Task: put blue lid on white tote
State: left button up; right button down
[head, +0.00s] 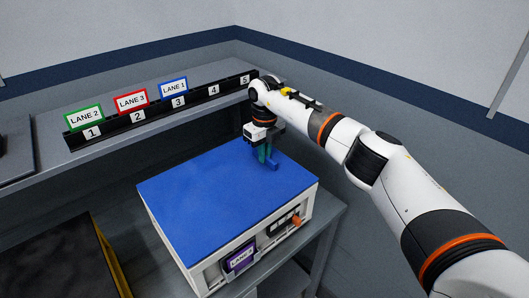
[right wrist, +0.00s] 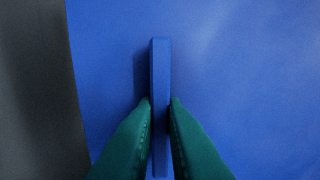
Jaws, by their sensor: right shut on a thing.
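The blue lid (head: 220,190) lies flat over the top of the white tote (head: 195,272) in the head view. Its edges look lined up with the tote's rim, but the far side is too small to judge. My right gripper (head: 267,160) is at the lid's far right part, pointing down, with green fingers shut on the lid's raised blue handle. In the right wrist view, the handle (right wrist: 160,75) stands between the two green fingertips (right wrist: 160,108), and the lid's blue surface (right wrist: 240,70) fills most of the picture. My left gripper is not in view.
The tote stands on a grey bench (head: 316,225). Its front has a purple-edged label (head: 241,259) and an orange part (head: 296,221). Behind is a shelf with a black numbered rail (head: 160,113) holding green, red and blue lane cards. A dark yellow-edged surface (head: 65,262) lies at lower left.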

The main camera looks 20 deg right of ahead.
jog(key=shift+f, duration=0.3)
dwell(0.5)
jog(key=c, duration=1)
grip_release()
jog(key=shift+r+p, duration=2)
jog(key=shift+r, duration=1.5)
